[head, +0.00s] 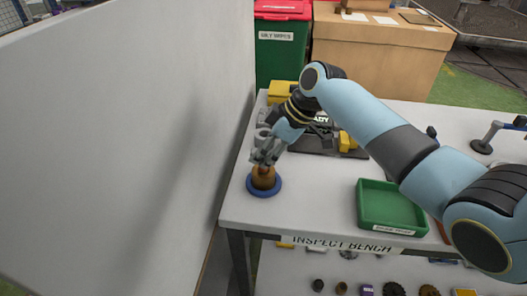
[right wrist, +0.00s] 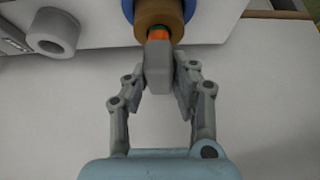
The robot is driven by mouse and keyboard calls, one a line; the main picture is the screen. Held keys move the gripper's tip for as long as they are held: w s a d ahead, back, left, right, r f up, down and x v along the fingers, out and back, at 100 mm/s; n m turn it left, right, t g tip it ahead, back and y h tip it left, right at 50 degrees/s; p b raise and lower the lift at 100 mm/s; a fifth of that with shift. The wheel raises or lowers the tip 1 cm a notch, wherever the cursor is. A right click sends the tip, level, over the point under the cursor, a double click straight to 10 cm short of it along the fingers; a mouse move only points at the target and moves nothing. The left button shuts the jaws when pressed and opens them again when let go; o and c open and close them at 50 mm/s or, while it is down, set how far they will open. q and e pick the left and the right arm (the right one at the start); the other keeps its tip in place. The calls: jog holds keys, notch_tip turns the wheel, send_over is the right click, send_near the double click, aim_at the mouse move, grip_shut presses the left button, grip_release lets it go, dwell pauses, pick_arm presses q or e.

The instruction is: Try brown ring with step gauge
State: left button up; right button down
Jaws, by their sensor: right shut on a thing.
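The brown ring (head: 263,178) sits on a round blue base (head: 264,190) near the left end of the bench. In the right wrist view the brown ring (right wrist: 160,13) is at the top edge, partly cut off. My right gripper (head: 266,152) is just above the ring, pointing down. It is shut on the grey handle of the step gauge (right wrist: 158,65). The gauge's orange and green end is at the ring's opening and seems partly inside it; how deep, I cannot tell. My left gripper is not in view.
A tall pale wall (head: 120,140) runs close to the left of the ring. A green tray (head: 390,207) stands at the bench's front. A dark stand with yellow parts (head: 325,143) is behind. Bare bench lies between ring and tray.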

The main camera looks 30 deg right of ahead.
jog(key=shift+f, duration=0.55)
dwell(1.1)
jog(key=c, duration=1)
grip_release()
